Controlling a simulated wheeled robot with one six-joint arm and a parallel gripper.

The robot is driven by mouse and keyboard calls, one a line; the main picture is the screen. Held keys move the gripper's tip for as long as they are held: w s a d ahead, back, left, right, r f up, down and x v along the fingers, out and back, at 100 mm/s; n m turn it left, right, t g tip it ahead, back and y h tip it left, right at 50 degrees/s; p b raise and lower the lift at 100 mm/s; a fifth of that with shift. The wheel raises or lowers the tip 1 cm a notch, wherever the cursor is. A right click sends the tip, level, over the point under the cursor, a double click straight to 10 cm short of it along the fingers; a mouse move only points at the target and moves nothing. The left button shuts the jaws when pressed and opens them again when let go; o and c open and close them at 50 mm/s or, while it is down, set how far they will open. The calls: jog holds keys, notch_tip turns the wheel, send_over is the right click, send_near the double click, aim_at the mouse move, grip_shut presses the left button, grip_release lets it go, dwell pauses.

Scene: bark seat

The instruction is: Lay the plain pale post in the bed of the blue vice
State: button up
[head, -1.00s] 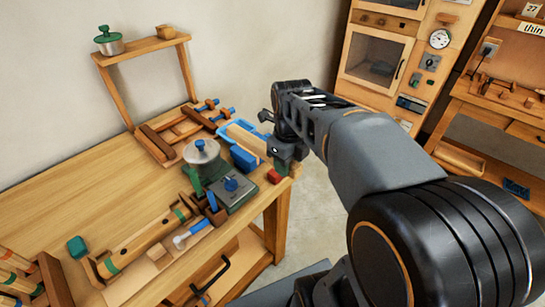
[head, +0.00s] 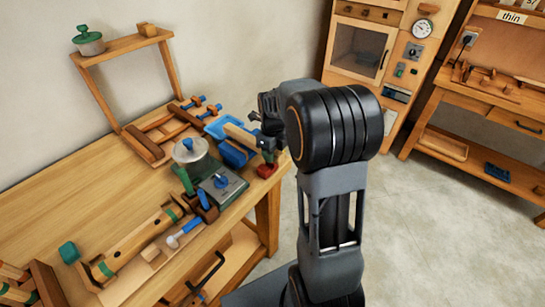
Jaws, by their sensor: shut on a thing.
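The plain pale post (head: 240,136) lies slantwise over the blue vice (head: 233,157) at the right end of the workbench in the head view. My gripper (head: 265,149) is at the post's near right end and is shut on it. The arm and gripper body partly hide that end, and the fingertips are small and dark. I cannot tell whether the post touches the vice bed or is just above it.
A light blue tray (head: 213,128) lies behind the post. A red piece (head: 267,171) stands at the bench's right edge below my gripper. Bare bench shows at left.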

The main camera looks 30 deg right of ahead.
jog(key=shift+f, duration=1.15)
jog(key=shift+f, duration=0.1)
